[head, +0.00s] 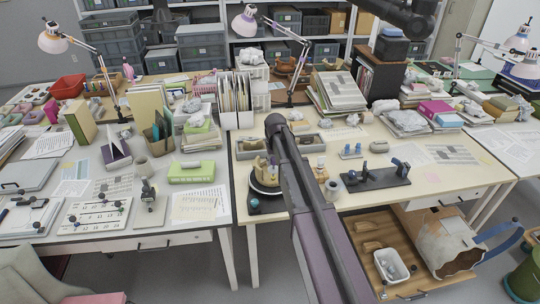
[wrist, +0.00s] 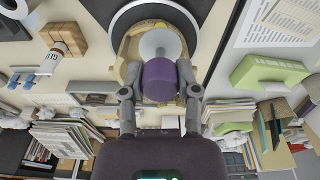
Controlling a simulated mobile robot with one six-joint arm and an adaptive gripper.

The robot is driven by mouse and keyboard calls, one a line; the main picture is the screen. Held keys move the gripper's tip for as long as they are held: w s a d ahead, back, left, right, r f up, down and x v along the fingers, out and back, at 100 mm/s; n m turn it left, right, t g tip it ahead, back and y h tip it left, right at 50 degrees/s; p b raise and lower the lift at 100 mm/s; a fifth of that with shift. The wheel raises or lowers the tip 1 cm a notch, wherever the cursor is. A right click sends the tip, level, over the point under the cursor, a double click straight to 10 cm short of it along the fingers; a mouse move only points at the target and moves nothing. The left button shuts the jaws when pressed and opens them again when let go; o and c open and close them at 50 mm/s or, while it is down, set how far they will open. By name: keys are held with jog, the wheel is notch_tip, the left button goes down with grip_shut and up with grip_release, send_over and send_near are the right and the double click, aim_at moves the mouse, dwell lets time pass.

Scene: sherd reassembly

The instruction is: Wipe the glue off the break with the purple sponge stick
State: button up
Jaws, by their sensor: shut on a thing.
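My gripper (wrist: 160,82) is shut on the purple sponge stick (wrist: 161,78), which sits between its two fingers in the wrist view. A pale grey-white round part (wrist: 160,43) shows just beyond the purple part. In the head view the pot (head: 263,171) stands on the turntable (head: 254,190) at the left of the cream table, partly covered by my arm. The break and any glue on it are hidden or too small to tell, as is contact with the sponge.
A glue bottle (wrist: 58,62) and wooden blocks (wrist: 67,35) are near the pot. Blue clips (head: 350,151) and a black stand (head: 376,177) are to the right. A grey sherd tray (head: 309,143) lies behind. A green box (head: 194,171) is on the left table.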

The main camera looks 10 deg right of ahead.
jog(key=shift+w+a+r+m+t+p, duration=0.25)
jog(key=shift+a+r+m+t+p, duration=0.2)
jog(key=shift+a+r+t, duration=0.55)
jog(key=shift+w+f+b, duration=0.1)
jog(key=shift+f+b, duration=0.2)
jog(key=shift+s+d+b+x, duration=0.2)
jog(key=shift+b+x, duration=1.2)
jog(key=shift+s+d+b+x, duration=0.2)
jog(key=shift+d+b+x, duration=0.05)
jog(key=shift+b+x, duration=1.15)
jog(key=shift+s+d+b+x, duration=0.2)
jog(key=shift+b+x, duration=1.2)
jog(key=shift+s+d+r+p, duration=0.15)
jog(key=shift+d+p, duration=0.1)
jog(key=shift+d, duration=0.25)
jog(key=shift+d+r+p, duration=0.1)
jog(key=shift+d+p, duration=0.1)
jog(key=shift+d, duration=1.2)
jog(key=p, duration=0.8)
send_near(276, 167)
jog(key=shift+w+d+f, duration=0.55)
jog(key=shift+d+f, duration=0.1)
jog(key=shift+d, duration=0.2)
jog(key=shift+w+d+f, duration=0.5)
jog(key=shift+d+f, duration=0.15)
jog(key=shift+d, duration=0.2)
